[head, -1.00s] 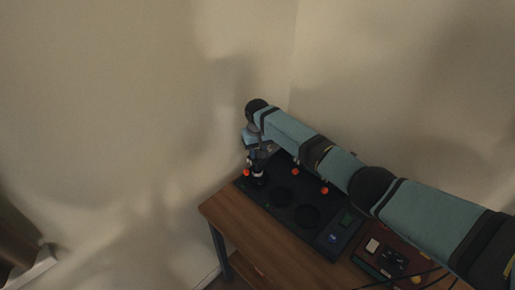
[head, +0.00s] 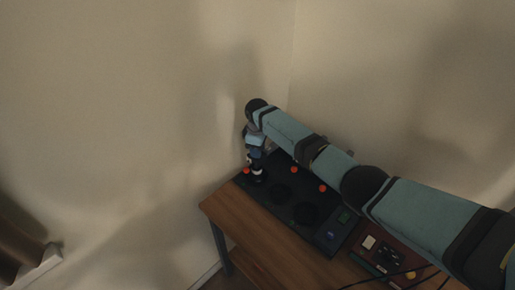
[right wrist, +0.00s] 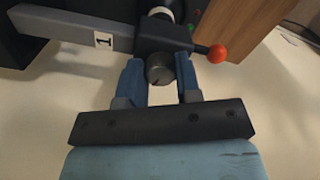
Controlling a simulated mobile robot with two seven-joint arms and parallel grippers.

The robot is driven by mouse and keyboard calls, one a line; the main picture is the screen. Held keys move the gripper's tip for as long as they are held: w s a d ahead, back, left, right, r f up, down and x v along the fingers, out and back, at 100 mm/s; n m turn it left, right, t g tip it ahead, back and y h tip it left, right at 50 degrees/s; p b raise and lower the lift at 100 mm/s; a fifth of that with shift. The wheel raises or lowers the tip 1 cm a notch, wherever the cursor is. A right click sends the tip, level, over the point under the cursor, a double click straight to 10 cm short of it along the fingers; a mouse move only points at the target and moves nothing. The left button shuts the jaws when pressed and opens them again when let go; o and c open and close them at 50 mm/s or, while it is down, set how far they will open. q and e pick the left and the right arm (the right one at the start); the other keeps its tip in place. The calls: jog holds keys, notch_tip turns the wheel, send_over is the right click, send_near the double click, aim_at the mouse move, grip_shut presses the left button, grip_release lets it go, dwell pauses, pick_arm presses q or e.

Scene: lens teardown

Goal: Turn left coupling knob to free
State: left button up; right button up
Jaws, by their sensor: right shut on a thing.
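The round grey coupling knob (right wrist: 159,70) sits on a dark block in the right wrist view, with a small dark reddish mark on its face. My right gripper (right wrist: 159,64) has its two blue fingers on either side of the knob and is shut on it. In the head view my right gripper (head: 257,172) reaches down at the left end of the black panel (head: 263,196), and hides the knob. A grey bar (right wrist: 75,33) marked "1" runs left from the block. My left gripper is not in view.
An orange-red ball handle (right wrist: 217,54) sticks out right of the block. More orange balls (head: 294,170) stand on the panel, which has round dark recesses. A red box (head: 385,256) lies to the right on the wooden table (head: 232,225). Walls stand close behind.

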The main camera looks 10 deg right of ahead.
jog(key=n, duration=0.3)
jog(key=shift+w+n, duration=0.1)
jog(key=shift+n, duration=0.3)
jog(key=shift+r, duration=0.1)
jog(key=o, duration=0.9)
jog(key=shift+r+b, duration=0.55)
jog(key=shift+r, duration=6.35)
